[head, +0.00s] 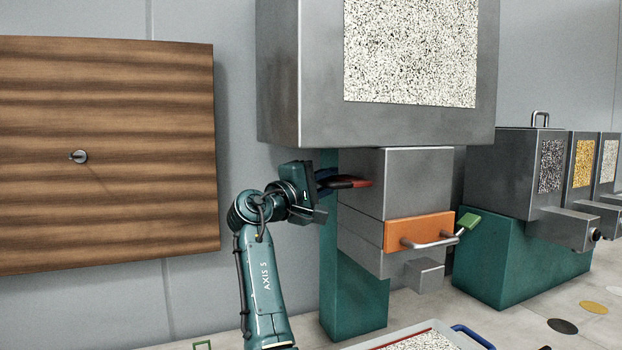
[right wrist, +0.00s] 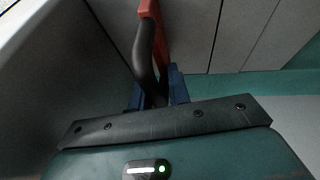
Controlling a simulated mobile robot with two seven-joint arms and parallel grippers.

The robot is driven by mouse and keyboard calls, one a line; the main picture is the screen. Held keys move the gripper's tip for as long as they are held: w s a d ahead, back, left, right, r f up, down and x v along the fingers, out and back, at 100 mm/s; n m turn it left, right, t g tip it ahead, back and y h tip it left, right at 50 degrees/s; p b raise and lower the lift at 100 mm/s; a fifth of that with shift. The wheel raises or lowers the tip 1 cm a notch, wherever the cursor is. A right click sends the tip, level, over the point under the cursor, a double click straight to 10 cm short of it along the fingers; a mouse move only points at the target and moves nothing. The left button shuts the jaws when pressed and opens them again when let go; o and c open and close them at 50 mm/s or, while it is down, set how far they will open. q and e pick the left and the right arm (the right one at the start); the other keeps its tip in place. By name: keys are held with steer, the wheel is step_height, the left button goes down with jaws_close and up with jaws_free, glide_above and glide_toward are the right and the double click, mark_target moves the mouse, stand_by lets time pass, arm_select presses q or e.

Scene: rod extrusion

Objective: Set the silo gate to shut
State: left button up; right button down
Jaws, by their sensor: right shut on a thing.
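The silo (head: 300,60) is a large grey box with a speckled window, high in the middle of the head view. Below it is a grey housing (head: 420,180). A lever with a black grip and a red part (head: 358,183) sticks out at the housing's left side. My right gripper (head: 330,181) is shut on the black grip of this lever. In the right wrist view the black lever (right wrist: 146,55) runs between the two blue fingers (right wrist: 157,92). The lever's inner end is hidden. My left gripper is not in view.
A tray of speckled pellets (head: 425,341) lies at the bottom. Grey bins (head: 515,160) stand right. A wooden board (head: 110,200) hangs left.

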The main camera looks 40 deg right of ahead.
steer(key=shift+s+r, duration=0.1)
steer(key=shift+r, duration=0.4)
steer(key=c, duration=1.6)
jaws_free()
steer(key=shift+d, duration=0.1)
steer(key=shift+c, duration=0.2)
steer(key=shift+o, duration=0.9)
steer(key=shift+d+f, duration=0.1)
steer(key=shift+f, duration=0.05)
steer(key=b+v, duration=0.2)
steer(key=v, duration=1.1)
steer(key=shift+s+f, duration=0.1)
steer(key=shift+s, duration=0.05)
